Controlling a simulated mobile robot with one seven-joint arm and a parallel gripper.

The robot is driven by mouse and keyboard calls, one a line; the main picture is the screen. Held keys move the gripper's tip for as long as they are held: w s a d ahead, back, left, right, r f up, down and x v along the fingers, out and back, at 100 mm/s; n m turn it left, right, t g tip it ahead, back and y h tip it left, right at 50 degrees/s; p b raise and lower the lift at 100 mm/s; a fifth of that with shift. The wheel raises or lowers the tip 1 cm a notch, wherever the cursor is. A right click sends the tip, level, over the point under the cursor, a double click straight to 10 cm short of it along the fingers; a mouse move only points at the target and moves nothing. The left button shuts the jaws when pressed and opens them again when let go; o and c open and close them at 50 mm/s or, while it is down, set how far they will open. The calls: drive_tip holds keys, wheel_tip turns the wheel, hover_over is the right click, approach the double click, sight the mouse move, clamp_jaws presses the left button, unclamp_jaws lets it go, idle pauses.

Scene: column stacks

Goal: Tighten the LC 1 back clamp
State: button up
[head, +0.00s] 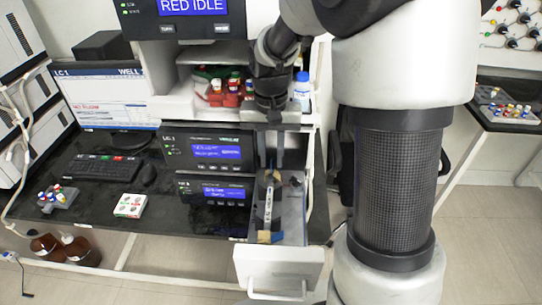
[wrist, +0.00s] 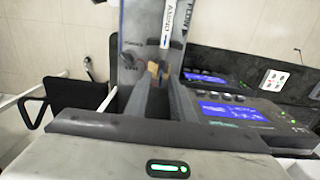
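The LC 1 module (head: 205,150) has a lit blue display and stands in the stack. The back clamp (wrist: 157,70) shows as a tan and dark piece in the wrist view. Contact with the clamp cannot be told.
A keyboard (head: 102,168), a monitor (head: 105,98) and a small white box (head: 130,205) are on the black bench at left. Open floor lies in front.

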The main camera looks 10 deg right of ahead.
sight(252, 162)
drive_tip(key=shift+f, duration=0.2)
drive_tip(key=shift+c, duration=0.4)
clamp_jaws()
drive_tip(key=shift+a, duration=0.15)
drive_tip(key=shift+w+a+h+p, duration=0.15)
drive_tip(key=shift+a+h+p, duration=0.15)
drive_tip(key=shift+h, duration=0.4)
drive_tip(key=h, duration=0.1)
drive_tip(key=a+g+h, duration=0.1)
drive_tip(key=shift+w+a+f+h, duration=0.25)
drive_tip(key=shift+w+a+h, duration=0.05)
drive_tip(key=shift+a+h, duration=0.1)
drive_tip(key=shift+w+a+f+g+h, duration=0.1)
drive_tip(key=shift+a+f+g+h, duration=0.2)
drive_tip(key=shift+h, duration=0.45)
drive_tip(key=shift+w+a+f+g+h, duration=0.2)
drive_tip(key=shift+a+g+h, duration=0.15)
drive_tip(key=shift+h, duration=0.35)
drive_tip(key=shift+w+a+f+g+h, duration=0.1)
drive_tip(key=shift+a+f+g+h, duration=0.2)
drive_tip(key=shift+h, duration=0.45)
drive_tip(key=shift+s, duration=0.1)
